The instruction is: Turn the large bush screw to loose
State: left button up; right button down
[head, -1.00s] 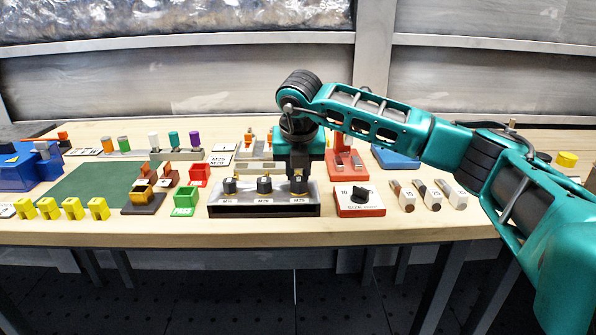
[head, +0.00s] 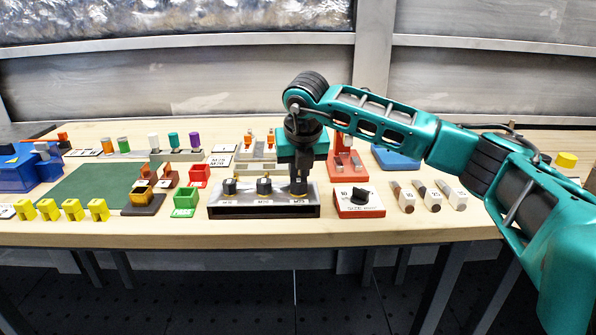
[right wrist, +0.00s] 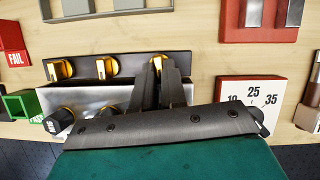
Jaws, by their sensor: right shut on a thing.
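A grey stand with a dark front (head: 240,211) holds a row of three dark screws with small labels under them. The left screw (head: 229,187) and the middle screw (head: 264,187) are free. My right gripper (head: 299,188) points down and is shut on the large bush screw at the right end, which is mostly hidden by the fingers. In the right wrist view, the fingers (right wrist: 162,78) stand at the right end of the same stand, close to a brass-coloured ring (right wrist: 158,60). The screw's turn angle cannot be read. My left gripper is not in view.
A red size dial box (head: 360,207) stands close to the right of the stand. A green PASS bin (head: 185,206) and a red bin (head: 199,176) are to its left. An orange-red fixture (head: 346,166) stands behind. Table front is clear.

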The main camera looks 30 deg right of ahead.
jog(key=n, duration=0.1)
jog(key=n+y, duration=0.1)
jog(key=n, duration=0.1)
jog(key=shift+s+d+p, duration=0.1)
jog(key=shift+d+p, duration=0.2)
jog(key=shift+p, duration=0.05)
jog(key=n+y+p, duration=0.1)
jog(key=n, duration=0.2)
jog(key=shift+d+r, duration=0.15)
jog(key=n+y+p, duration=0.1)
jog(key=n+p, duration=0.1)
jog(key=n, duration=0.1)
jog(key=shift+d+n+y, duration=0.15)
jog(key=shift+n+y, duration=0.25)
jog(key=n, duration=0.1)
jog(key=n+p, duration=0.1)
jog(key=n+y+p, duration=0.1)
jog(key=shift+w+d+g, duration=0.2)
jog(key=shift+w+g, duration=0.05)
jog(key=shift+g, duration=0.15)
jog(key=shift+n, duration=0.9)
jog(key=shift+w+d+n+g+y+p, duration=0.15)
jog(key=shift+n+g+y+p, duration=0.3)
jog(key=shift+n, duration=0.45)
jog(key=c, duration=1.5)
grip_release()
